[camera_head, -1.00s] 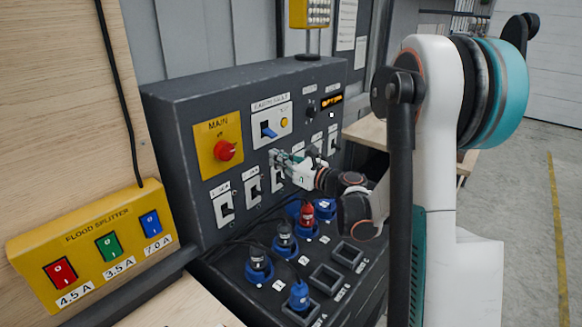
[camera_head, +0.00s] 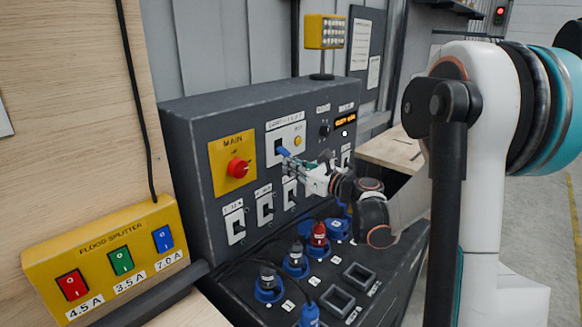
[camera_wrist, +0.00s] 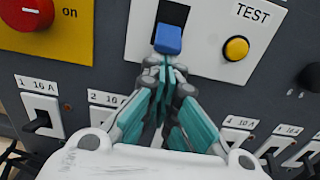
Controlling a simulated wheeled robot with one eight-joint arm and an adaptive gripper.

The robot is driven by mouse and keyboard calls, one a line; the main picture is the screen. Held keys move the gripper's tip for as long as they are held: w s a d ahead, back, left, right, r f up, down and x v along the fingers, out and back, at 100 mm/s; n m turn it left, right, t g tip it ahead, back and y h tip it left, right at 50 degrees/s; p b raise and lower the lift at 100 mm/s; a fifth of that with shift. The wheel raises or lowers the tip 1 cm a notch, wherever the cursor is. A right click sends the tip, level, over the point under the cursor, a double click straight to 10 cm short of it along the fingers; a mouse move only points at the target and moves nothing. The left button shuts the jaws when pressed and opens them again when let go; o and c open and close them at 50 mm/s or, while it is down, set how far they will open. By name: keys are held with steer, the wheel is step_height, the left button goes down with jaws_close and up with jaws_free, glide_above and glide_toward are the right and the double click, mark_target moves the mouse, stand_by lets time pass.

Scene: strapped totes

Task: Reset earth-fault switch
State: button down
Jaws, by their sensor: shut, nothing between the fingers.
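The earth-fault switch is a blue lever (camera_wrist: 168,39) on a white plate (camera_wrist: 200,50) in the wrist view, beside a yellow TEST button (camera_wrist: 236,48). In the head view the blue lever (camera_head: 284,152) sits in the upper middle of the dark panel. My gripper (camera_head: 296,165) is shut, with its fingertips right at the lever. In the wrist view the shut fingertips (camera_wrist: 166,64) are just below the lever's blue end, touching it or very close. The lever's lower side is partly hidden by the fingertips. Nothing is held between the fingers.
A red MAIN knob (camera_head: 238,167) on a yellow plate is left of the switch. Several numbered breakers (camera_head: 234,222) run below it. Plugs such as the red one (camera_head: 318,234) stand on the sloped lower deck. A yellow flood splitter box (camera_head: 110,262) is at left.

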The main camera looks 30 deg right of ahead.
mark_target(289, 155)
steer(key=shift+s+r+p, duration=0.1)
steer(key=shift+r+p, duration=0.1)
steer(key=shift+p, duration=0.15)
steer(key=shift+s+d+r+g+h+p, duration=0.1)
steer(key=shift+r+g+h+p, duration=0.15)
steer(key=shift+g+p, duration=0.3)
steer(key=r+g+h+p, duration=0.1)
steer(key=g+p, duration=0.1)
steer(key=s+r+g+p, duration=0.1)
steer(key=g+p, duration=0.1)
steer(key=p, duration=0.1)
steer(key=shift+d+h+p, duration=0.2)
steer(key=shift+h+p, duration=0.15)
steer(key=shift+r, duration=0.1)
steer(key=shift+w+r+p, duration=0.1)
steer(key=shift+r+p, duration=0.45)
steer(key=shift+r, duration=0.2)
